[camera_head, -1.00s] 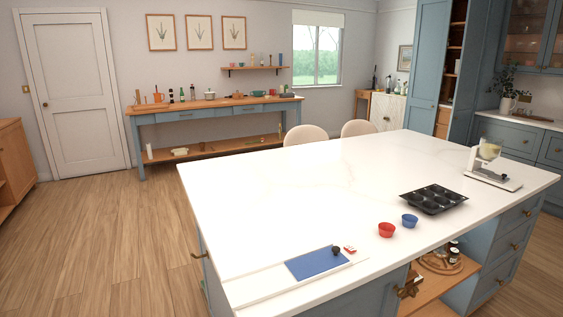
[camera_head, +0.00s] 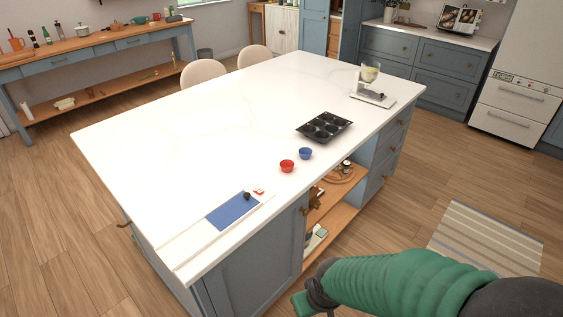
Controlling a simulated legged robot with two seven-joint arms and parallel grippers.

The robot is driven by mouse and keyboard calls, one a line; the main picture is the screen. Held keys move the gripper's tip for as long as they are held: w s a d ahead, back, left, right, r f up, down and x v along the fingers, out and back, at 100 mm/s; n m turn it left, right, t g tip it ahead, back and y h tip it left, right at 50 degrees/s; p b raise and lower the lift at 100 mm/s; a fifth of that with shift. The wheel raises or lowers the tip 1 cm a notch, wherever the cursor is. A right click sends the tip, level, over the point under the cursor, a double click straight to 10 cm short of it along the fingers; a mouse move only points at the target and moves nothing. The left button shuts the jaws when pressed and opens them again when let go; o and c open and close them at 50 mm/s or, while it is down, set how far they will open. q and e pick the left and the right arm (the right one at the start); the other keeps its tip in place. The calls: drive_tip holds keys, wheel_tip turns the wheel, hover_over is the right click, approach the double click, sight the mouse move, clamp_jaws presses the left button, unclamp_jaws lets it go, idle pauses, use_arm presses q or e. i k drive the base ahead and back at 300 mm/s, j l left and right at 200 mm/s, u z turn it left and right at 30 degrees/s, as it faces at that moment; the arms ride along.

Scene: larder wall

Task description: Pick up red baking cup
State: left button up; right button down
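The red baking cup (camera_head: 287,166) stands upright on the white island top, near its front right edge. A blue baking cup (camera_head: 305,153) stands close beside it, slightly behind and to the right. My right arm comes in from the lower right, and its gripper (camera_head: 306,302) is at the bottom of the view. It is off the island's front side, well apart from the red cup. Its fingers are partly cut off by the frame edge, so I cannot tell whether they are open. My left gripper is not in view.
A black muffin tin (camera_head: 325,127) lies behind the cups. A kitchen scale (camera_head: 373,97) with a bowl stands at the back right. A blue mat (camera_head: 233,210) lies at the front left. The island's middle is clear. Open shelves (camera_head: 335,215) sit below the edge.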

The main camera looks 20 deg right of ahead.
sight(287, 165)
drive_tip(key=u, duration=0.25)
drive_tip(key=i+l+u, duration=0.1)
drive_tip(key=l+u, duration=0.85)
drive_tip(key=l, duration=0.25)
